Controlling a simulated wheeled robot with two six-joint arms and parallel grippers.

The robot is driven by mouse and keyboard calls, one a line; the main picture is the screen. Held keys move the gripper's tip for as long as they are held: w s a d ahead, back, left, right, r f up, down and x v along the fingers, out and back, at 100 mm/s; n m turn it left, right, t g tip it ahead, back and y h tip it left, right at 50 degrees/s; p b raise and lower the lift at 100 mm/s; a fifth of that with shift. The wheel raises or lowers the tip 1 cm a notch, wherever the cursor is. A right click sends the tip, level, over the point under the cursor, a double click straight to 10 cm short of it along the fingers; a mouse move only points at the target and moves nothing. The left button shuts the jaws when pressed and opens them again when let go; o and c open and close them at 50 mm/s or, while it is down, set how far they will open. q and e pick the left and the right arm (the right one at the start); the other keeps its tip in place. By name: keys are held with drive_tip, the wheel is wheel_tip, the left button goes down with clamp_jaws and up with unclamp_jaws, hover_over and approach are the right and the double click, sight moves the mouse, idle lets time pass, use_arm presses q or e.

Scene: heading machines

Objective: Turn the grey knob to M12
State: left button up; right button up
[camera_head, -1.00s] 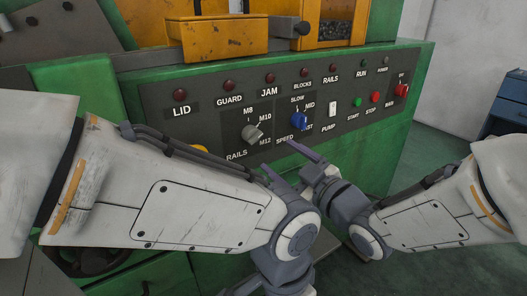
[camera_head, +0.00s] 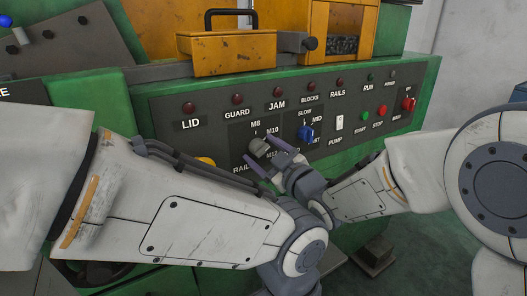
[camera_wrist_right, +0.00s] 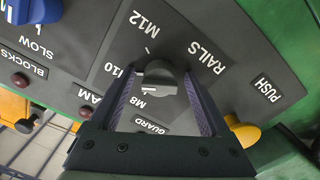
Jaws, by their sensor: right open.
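The grey knob (camera_head: 260,146) is on the dark panel, among the labels M8, M10 and M12 above RAILS. In the right wrist view the knob (camera_wrist_right: 157,78) lies between the two finger tips, with a gap on each side. Its setting is hard to read for certain; a pale mark shows on its M8 side. My right gripper (camera_head: 268,155) is open, with its purple-grey fingers reaching to the knob from the lower right. It also shows in the right wrist view (camera_wrist_right: 160,74). My left arm crosses the lower left; its gripper is out of sight.
A blue speed knob (camera_head: 305,133) sits close to the right of the gripper. A white pump switch (camera_head: 339,123), green start button (camera_head: 362,116) and red buttons follow. A yellow push button (camera_head: 206,161) is partly hidden by my left arm. A yellow box (camera_head: 228,50) stands above the panel.

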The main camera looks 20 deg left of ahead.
clamp_jaws()
drive_tip(key=shift+m, duration=0.3)
drive_tip(key=m, duration=0.4)
drive_tip(key=shift+m, duration=0.3)
drive_tip(key=m+p, duration=0.1)
drive_tip(key=m, duration=0.5)
drive_tip(key=shift+s+m, duration=0.15)
drive_tip(key=shift+m, duration=0.15)
drive_tip(key=shift+f, duration=0.1)
drive_tip(key=shift+a, duration=0.1)
unclamp_jaws()
